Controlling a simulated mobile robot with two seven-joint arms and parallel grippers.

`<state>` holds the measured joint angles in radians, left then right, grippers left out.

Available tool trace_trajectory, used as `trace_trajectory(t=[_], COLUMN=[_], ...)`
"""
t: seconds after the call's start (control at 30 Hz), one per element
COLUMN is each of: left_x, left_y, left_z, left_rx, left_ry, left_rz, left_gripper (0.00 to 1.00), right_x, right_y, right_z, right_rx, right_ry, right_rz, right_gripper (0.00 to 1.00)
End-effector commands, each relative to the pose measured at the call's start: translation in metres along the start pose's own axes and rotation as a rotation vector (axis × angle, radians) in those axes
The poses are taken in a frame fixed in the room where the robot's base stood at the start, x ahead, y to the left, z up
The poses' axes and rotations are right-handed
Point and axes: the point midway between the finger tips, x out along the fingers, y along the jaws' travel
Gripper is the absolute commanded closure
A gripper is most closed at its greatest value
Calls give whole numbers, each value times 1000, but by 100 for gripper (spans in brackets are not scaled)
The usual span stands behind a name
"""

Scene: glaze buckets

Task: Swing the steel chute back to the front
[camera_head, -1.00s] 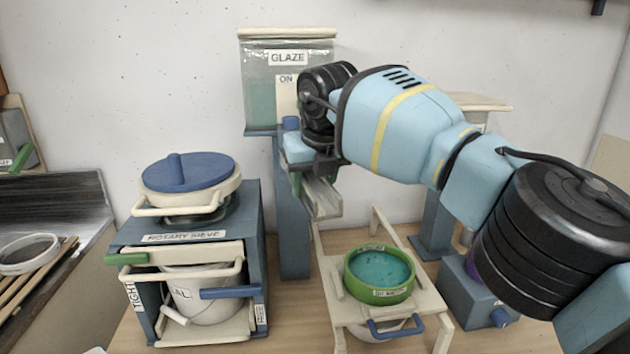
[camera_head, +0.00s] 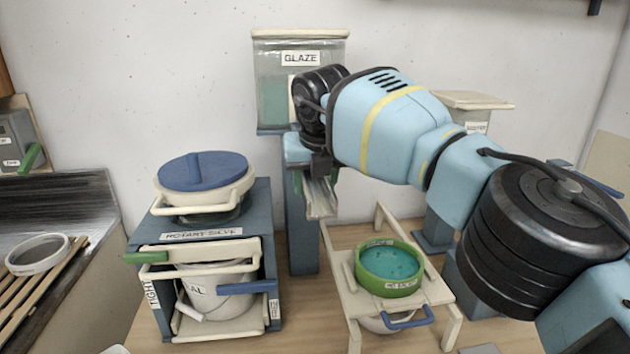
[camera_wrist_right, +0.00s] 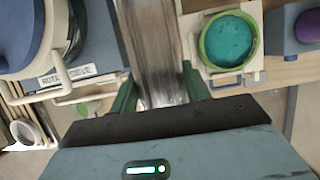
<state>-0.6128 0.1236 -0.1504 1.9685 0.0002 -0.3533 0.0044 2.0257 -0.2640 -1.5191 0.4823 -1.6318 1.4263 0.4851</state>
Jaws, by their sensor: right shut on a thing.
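The steel chute (camera_head: 320,202) juts out below the glaze hopper (camera_head: 272,100) and points toward me, slightly to the right. My right gripper (camera_head: 318,172) is at the chute, partly hidden by its own wrist in the head view. In the right wrist view the chute (camera_wrist_right: 152,45) runs between the two green fingers of the gripper (camera_wrist_right: 160,92), which is shut on it. The chute's joint with the hopper is mostly hidden. My left gripper is not in view.
A green sieve with teal glaze (camera_head: 390,265) sits on a cream stand (camera_head: 440,292) right of the chute, below it. The rotary sieve box (camera_head: 262,215) with a blue lid (camera_head: 203,170) stands to the left.

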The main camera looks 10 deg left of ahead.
Motion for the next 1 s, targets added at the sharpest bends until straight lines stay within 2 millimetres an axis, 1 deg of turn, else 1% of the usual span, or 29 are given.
trace_trajectory(t=[0.1, 0.13, 0.3, 0.57, 0.67, 0.83, 1.0], left_x=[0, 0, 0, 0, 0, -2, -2], left_y=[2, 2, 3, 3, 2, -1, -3], left_z=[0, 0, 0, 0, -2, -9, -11], left_rx=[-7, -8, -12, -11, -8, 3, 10], left_ry=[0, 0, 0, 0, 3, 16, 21], left_rz=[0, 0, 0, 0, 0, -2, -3], left_gripper=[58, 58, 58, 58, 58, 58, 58], right_x=[0, 0, 0, -1, -7, -33, -59], right_y=[0, 0, 0, 0, 0, 0, 0], right_z=[0, 0, 0, 0, 1, 1, 1], right_rx=[-1, -1, -1, 0, -1, -1, -1], right_ry=[-2, -2, -2, -1, -3, -7, -6], right_rz=[1, 1, 1, 1, 1, 0, -1], right_gripper=[94, 52, 31, 31, 31, 31, 31])
